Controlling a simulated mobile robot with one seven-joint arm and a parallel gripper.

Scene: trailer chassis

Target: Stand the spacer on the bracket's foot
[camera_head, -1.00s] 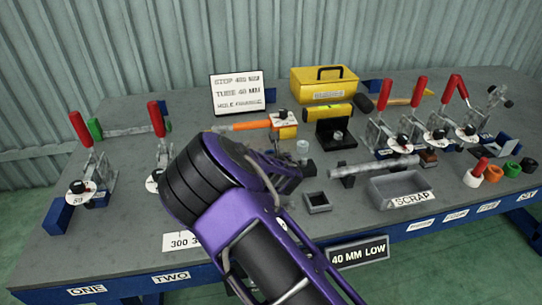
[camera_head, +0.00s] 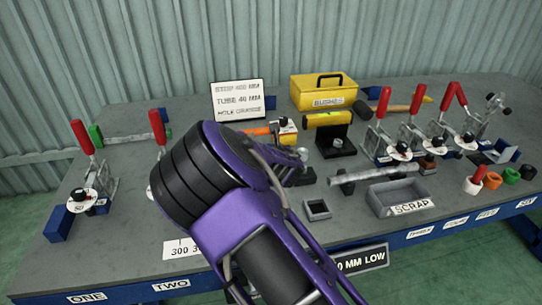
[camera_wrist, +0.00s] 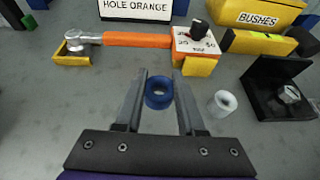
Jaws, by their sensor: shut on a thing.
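In the wrist view my gripper (camera_wrist: 162,76) is shut on a blue ring-shaped piece (camera_wrist: 158,97) with a hole through it. A short pale hollow cylinder (camera_wrist: 222,103) stands upright on the bench just right of the jaws, apart from them; it also shows in the head view (camera_head: 302,154). I cannot tell for sure which of the two is called the spacer. The black L-shaped bracket (camera_wrist: 268,80) stands farther right, with a grey bolt (camera_wrist: 289,94) on its foot.
The yellow BUSHES box (camera_head: 323,91) stands at the back. A SCRAP tray (camera_head: 400,195), a grey tube (camera_head: 375,172) and several red-handled clamps lie right. Bench between jaws and bracket holds only the pale cylinder.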

